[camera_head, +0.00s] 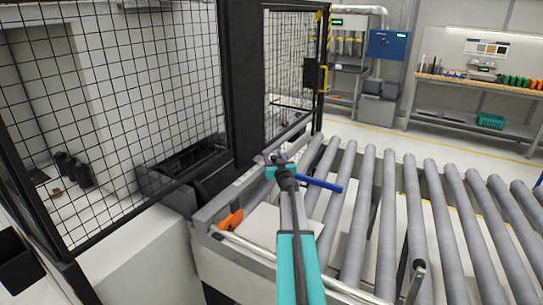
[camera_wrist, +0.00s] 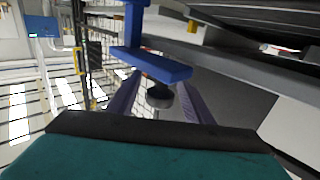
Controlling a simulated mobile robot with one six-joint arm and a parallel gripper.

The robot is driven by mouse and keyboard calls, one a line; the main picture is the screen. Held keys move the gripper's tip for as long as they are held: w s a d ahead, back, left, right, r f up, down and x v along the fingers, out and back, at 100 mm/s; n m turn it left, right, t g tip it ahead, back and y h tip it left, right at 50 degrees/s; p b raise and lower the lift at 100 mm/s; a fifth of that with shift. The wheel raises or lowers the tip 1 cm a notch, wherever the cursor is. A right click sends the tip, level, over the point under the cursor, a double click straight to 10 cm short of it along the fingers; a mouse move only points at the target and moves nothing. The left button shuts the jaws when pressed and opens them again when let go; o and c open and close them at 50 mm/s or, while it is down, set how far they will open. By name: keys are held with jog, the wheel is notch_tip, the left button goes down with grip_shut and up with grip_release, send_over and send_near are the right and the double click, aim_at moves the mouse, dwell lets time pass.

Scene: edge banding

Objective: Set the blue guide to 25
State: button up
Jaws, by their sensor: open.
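The blue guide (camera_head: 320,184) is a bar over the near end of the roller conveyor, just right of my wrist in the head view. In the wrist view the blue guide (camera_wrist: 150,65) shows as a flat blue bar with an upright blue post, just beyond my fingers. My gripper (camera_wrist: 156,90) is open, with one purple finger on each side of a dark round knob (camera_wrist: 159,94) below the bar. I cannot tell whether the fingers touch the knob. In the head view my gripper (camera_head: 276,159) is small and partly hidden by my arm. No scale or number is readable.
The grey roller conveyor (camera_head: 388,210) fills the right side. A black mesh fence (camera_head: 110,110) with a thick dark post (camera_head: 240,80) stands close on the left. An orange piece (camera_head: 231,221) and a white panel (camera_head: 262,226) lie near my arm. A workbench (camera_head: 480,85) stands far behind.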

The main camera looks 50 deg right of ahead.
jog(key=shift+x, duration=0.8)
